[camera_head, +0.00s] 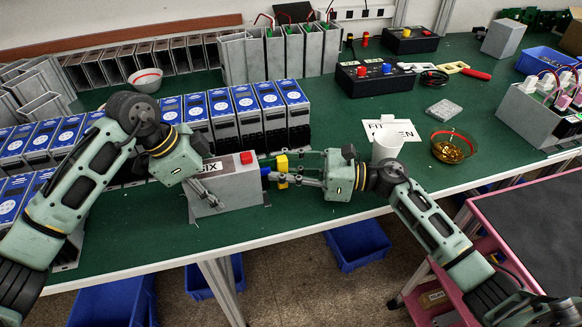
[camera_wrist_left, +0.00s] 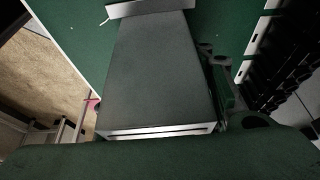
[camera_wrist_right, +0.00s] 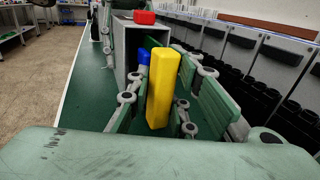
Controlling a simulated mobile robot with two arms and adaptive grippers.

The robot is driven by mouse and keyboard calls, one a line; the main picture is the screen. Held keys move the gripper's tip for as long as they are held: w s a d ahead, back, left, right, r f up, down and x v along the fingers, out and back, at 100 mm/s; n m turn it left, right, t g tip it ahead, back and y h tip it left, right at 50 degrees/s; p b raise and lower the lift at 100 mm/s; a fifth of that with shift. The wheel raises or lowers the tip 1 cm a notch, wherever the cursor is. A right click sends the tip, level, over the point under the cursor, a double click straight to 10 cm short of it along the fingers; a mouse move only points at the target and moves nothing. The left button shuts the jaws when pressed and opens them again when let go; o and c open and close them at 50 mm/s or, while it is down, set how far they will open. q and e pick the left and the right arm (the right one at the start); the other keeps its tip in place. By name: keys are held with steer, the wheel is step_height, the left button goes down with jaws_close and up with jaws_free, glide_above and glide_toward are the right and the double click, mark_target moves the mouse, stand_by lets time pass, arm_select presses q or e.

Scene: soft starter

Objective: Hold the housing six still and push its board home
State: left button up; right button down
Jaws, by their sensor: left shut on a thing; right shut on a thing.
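The housing six (camera_head: 232,187) is a grey open-ended box standing near the table's front edge, marked SIX, with a red block (camera_head: 246,158) on top. My left gripper (camera_head: 203,183) is shut on its left end; the housing's grey wall fills the left wrist view (camera_wrist_left: 165,70), where the fingers are mostly hidden. My right gripper (camera_head: 279,172) is shut on the board at the housing's open right end. The board's yellow block (camera_wrist_right: 163,88) and blue part (camera_wrist_right: 143,57) show between the fingers, outside or at the opening. How deep the board sits is hidden.
A row of blue-fronted units (camera_head: 222,112) stands close behind the housing. A glass bowl (camera_head: 452,147) lies farther right. The front table strip is clear.

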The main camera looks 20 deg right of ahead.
steer(key=shift+a, duration=0.45)
steer(key=c, duration=1.6)
jaws_free()
steer(key=shift+d, duration=0.1)
steer(key=v, duration=1.2)
